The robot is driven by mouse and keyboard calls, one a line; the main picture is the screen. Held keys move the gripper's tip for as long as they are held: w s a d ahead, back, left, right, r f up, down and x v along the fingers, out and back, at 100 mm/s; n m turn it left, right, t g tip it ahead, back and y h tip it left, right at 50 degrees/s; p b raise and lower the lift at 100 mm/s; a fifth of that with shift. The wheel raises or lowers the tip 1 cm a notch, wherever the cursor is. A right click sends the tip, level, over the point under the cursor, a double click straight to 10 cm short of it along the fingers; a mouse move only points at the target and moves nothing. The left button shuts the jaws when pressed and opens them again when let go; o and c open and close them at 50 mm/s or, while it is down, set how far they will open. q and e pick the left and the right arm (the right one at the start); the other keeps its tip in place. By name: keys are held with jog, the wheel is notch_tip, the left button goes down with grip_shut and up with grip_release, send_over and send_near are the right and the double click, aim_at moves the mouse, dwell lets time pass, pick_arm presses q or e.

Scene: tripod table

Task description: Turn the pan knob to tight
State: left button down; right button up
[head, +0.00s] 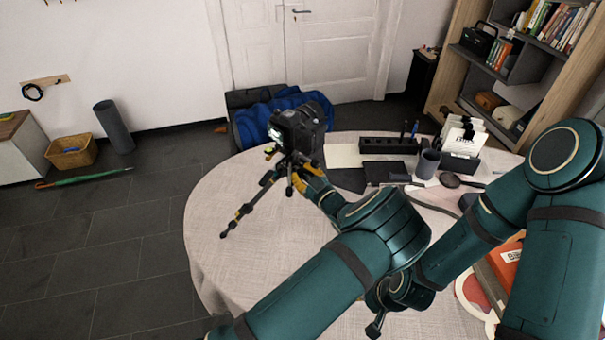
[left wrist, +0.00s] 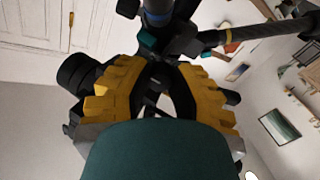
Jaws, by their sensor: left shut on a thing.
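A black camera (head: 297,128) sits on top of a small black tripod (head: 258,193) with yellow joints, which stands on the round table. My left gripper (head: 303,177) is at the tripod head, just under the camera. In the left wrist view the yellow fingers of my left gripper (left wrist: 166,62) close in on a dark part of the tripod head (left wrist: 180,42). They are shut on the pan knob, which is mostly hidden between them, so its setting cannot be read. My right arm reaches in from the right; its fingers do not show.
The round table (head: 215,230) has a pale cloth, clear at its left. Books (head: 505,262) lie at the right.

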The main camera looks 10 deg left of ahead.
pick_arm(q)
jog(key=shift+m+b, duration=0.4)
jog(key=shift+m, duration=0.2)
jog(key=c, duration=0.8)
grip_release()
jog(key=v, duration=0.7)
jog(key=shift+s+d, duration=0.1)
jog(key=shift+s, duration=0.1)
